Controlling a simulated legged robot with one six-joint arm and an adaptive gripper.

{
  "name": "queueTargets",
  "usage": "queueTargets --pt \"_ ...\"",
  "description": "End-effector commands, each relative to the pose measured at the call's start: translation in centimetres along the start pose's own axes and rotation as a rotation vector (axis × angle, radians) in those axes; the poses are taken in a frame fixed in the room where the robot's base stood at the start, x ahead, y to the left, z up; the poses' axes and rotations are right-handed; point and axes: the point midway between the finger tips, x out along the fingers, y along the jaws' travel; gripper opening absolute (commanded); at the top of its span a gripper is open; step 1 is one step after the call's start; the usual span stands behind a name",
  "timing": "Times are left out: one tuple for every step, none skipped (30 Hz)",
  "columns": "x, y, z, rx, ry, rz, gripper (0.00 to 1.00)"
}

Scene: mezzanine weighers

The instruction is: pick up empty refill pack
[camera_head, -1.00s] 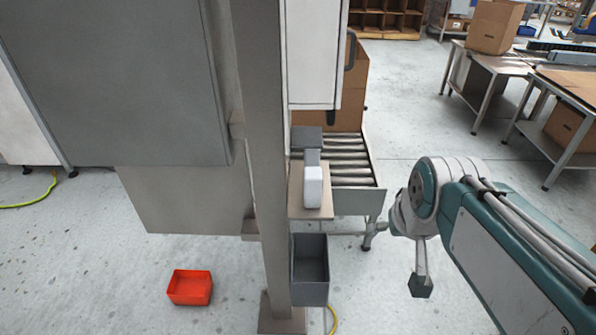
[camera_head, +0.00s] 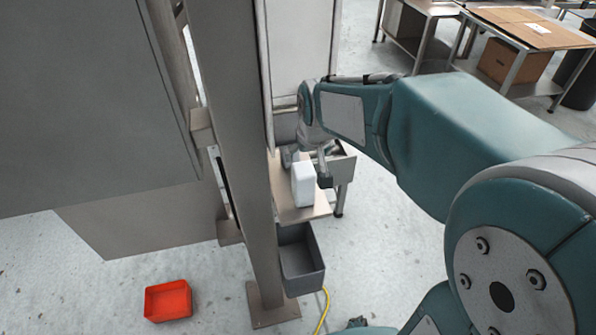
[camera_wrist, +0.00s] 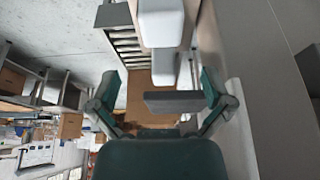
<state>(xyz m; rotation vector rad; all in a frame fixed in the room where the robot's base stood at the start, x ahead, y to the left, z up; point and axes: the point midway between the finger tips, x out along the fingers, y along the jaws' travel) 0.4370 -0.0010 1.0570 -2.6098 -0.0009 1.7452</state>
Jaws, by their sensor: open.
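A white block-shaped pack (camera_head: 303,186), likely the refill pack, stands upright on a small tan shelf (camera_head: 299,213) beside the post. In the wrist view the white pack (camera_wrist: 161,22) is at the top edge, partly cut off. My gripper (camera_head: 307,164) is just behind and beside the pack, its fingers partly hidden by the pack and my arm. In the wrist view my gripper (camera_wrist: 161,80) is open, with nothing held between its spread fingers. A pale block (camera_wrist: 163,66) and a dark grey plate (camera_wrist: 173,101) show between the fingers, apparently farther off.
A grey metal post (camera_head: 238,150) and a large grey panel (camera_head: 80,110) stand left of the shelf. A grey bin (camera_head: 302,262) hangs below the shelf. A red bin (camera_head: 168,301) lies on the floor. Rollers (camera_wrist: 126,43) show in the wrist view.

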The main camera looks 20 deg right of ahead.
Motion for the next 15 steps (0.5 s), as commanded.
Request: queueTargets --pt "0.8 -0.1 0.1 -0.001 -0.005 0.000 1.00" --pt "1.1 -0.1 0.1 -0.001 -0.003 0.000 1.00" --pt "1.3 -0.1 0.1 -0.001 -0.003 0.000 1.00" --pt "1.5 -0.1 0.1 -0.001 -0.002 0.000 1.00" --pt "1.7 0.0 0.1 -0.001 -0.002 0.000 1.00" --pt "2.0 0.0 0.2 -0.001 -0.002 0.000 1.00" --pt "2.4 0.0 0.2 -0.001 -0.003 0.000 1.00" --pt "2.7 0.0 0.3 -0.001 -0.004 0.000 1.00" --pt "3.3 0.1 0.5 0.000 -0.004 0.000 1.00" --pt "3.9 0.1 0.6 0.000 -0.005 0.000 1.00" --pt "4.4 0.2 0.7 0.000 -0.005 -0.001 1.00" --pt "5.0 0.3 0.8 0.000 -0.006 -0.001 1.00" --pt "5.4 0.3 0.8 0.000 -0.005 -0.001 1.00" --pt "5.8 0.3 0.7 0.000 -0.004 -0.001 1.00" --pt "6.2 0.3 0.7 0.000 -0.003 -0.001 1.00"
